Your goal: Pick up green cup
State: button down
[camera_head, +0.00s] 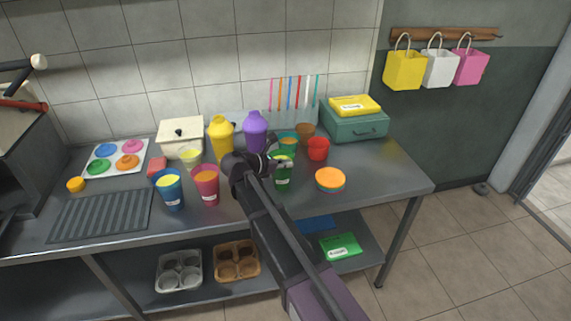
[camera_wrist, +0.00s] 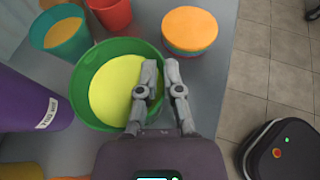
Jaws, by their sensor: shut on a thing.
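The green cup (camera_head: 283,180) holds yellow-green contents and has a white label. It stands upright at the middle of the steel table, and I cannot tell whether it is clear of the surface. In the wrist view, the green cup (camera_wrist: 82,112) is seen from above. My gripper (camera_head: 272,163) reaches it from the left side. In the wrist view, my gripper (camera_wrist: 160,72) is shut on the cup's rim, one finger inside over the contents and the other outside. The fingertips are hard to make out in the head view.
A teal cup (camera_wrist: 58,36) and a red cup (camera_wrist: 112,12) stand close by. A stack of round lids (camera_head: 330,179) is right of the cup. Purple (camera_head: 255,130) and yellow (camera_head: 221,135) shakers stand behind. The table (camera_head: 390,180) is clear at far right.

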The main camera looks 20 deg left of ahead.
jog(key=shift+r, duration=0.3)
jog(key=shift+r+p, duration=4.25)
jog(key=shift+p, duration=0.25)
jog(key=shift+r, duration=0.25)
